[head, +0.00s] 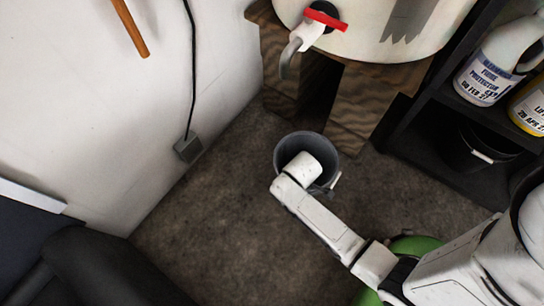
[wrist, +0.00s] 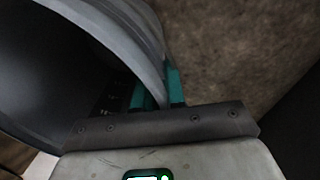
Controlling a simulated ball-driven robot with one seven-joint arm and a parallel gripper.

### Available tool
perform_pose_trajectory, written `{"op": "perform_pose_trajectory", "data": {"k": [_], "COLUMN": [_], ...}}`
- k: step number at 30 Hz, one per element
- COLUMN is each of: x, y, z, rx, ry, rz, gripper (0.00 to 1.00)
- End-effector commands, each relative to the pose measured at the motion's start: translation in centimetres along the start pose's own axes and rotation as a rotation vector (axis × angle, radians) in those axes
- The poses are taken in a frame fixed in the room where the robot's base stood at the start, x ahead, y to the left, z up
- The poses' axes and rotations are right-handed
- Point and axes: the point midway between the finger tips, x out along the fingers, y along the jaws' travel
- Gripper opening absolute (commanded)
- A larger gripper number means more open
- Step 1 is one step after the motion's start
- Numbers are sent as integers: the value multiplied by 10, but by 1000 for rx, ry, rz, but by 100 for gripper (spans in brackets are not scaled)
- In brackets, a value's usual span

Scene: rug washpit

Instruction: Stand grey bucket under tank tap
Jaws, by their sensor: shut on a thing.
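The grey bucket (head: 321,150) is upright in the head view, in front of the wooden stand. I cannot tell if its base touches the floor. The tank (head: 385,22) sits on the stand, and its tap has a red lever (head: 325,16), a white body (head: 306,35) and a grey spout (head: 289,62). In the picture the bucket is below and slightly right of the spout, nearer to me. In the wrist view, my gripper (wrist: 158,92) has its teal fingers on either side of the bucket's wall (wrist: 120,42), shut on it at the rim. In the head view my wrist hides the fingers.
The wooden stand (head: 352,110) is close behind the bucket. A dark shelf at right holds jugs (head: 484,82) and a black bucket (head: 468,160). A grey box with a black cable (head: 188,148) is on the left wall. Bare floor (head: 205,225) lies left of the bucket.

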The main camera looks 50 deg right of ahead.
Motion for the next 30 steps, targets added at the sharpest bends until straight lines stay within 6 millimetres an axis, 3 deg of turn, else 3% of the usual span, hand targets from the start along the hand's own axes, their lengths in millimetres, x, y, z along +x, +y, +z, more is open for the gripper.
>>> {"op": "perform_pose_trajectory", "data": {"k": [9,15,30], "x": [38,71,109], "y": [26,36,43], "z": [-65,-95,-121], "rx": [1,1,1], "ry": [4,1,0], "rz": [4,3,2], "gripper": [0,0,0]}}
